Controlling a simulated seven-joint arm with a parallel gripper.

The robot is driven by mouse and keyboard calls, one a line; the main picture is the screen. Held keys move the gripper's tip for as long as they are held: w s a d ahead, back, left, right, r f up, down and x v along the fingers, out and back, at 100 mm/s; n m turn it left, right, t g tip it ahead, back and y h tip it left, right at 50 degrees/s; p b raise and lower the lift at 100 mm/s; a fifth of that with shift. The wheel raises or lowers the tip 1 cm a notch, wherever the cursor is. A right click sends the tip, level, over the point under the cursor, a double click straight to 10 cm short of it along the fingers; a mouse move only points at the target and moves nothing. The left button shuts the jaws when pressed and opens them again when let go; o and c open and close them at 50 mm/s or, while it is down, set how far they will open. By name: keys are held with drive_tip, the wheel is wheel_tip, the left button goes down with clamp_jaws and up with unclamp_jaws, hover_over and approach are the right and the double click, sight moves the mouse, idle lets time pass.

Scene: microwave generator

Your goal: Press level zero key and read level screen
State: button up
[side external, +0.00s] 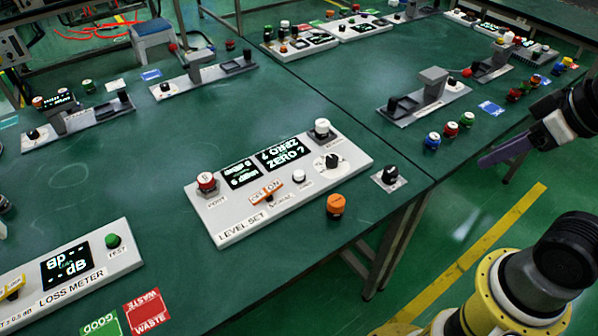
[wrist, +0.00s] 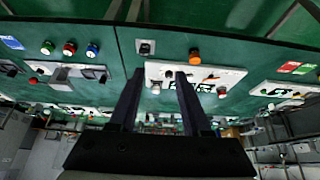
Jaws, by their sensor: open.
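The white LEVEL SET panel (side external: 225,225) lies on the green table in the side view, and it also shows in the wrist view (wrist: 228,78). It carries two dark lit screens, the larger one (side external: 281,152) with text like "ZERO ?" and the smaller one (side external: 240,172) with text too small to read surely. A red key (side external: 206,182), a pale key (side external: 321,127), a small white key (side external: 299,176), an orange switch and a dial sit on it. Which is the zero key is unclear. My gripper (wrist: 158,74) is open and empty, apart from the panel, right of it in the side view (side external: 484,161).
An orange button (side external: 335,204) and a black knob (side external: 391,175) stand beside the panel. The LOSS METER (side external: 100,262) is at front left. Blue, red and green buttons (side external: 450,129) stand near the right table edge. Bare table lies left of the panel.

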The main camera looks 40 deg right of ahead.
clamp_jaws()
idle(1.4)
